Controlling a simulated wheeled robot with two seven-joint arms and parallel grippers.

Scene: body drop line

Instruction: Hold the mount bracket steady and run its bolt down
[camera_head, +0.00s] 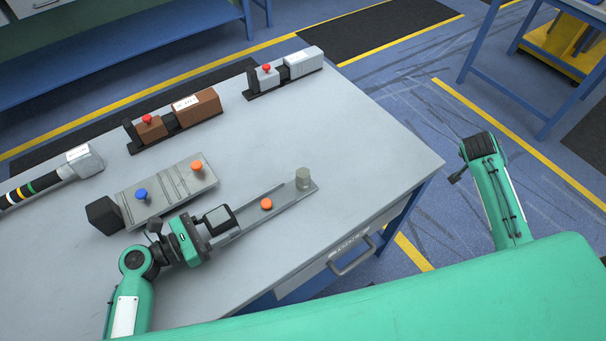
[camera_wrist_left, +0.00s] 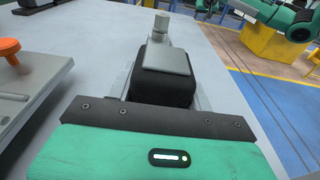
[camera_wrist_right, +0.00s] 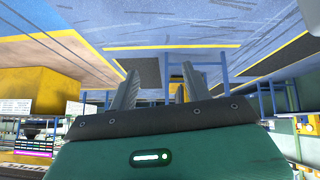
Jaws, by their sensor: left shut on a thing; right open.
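A long grey rail (camera_head: 285,197), which looks like the mount bracket, lies on the table. It has a black block (camera_head: 219,217) at its near end, an orange knob (camera_head: 266,204) midway and a grey cylinder (camera_head: 303,179) at the far end. I cannot tell which part is the bolt. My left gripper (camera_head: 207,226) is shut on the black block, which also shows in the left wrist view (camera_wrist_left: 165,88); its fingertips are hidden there. My right gripper (camera_wrist_right: 155,88) is open and empty, off the table's right side; its arm (camera_head: 490,180) hides most of it in the head view.
A wider grey plate (camera_head: 168,188) with blue and orange knobs lies just behind the rail. Brown (camera_head: 175,118) and grey (camera_head: 288,70) units with red knobs stand along the back edge. A striped tool (camera_head: 50,178) lies at the left. The table's right corner (camera_head: 400,165) is clear.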

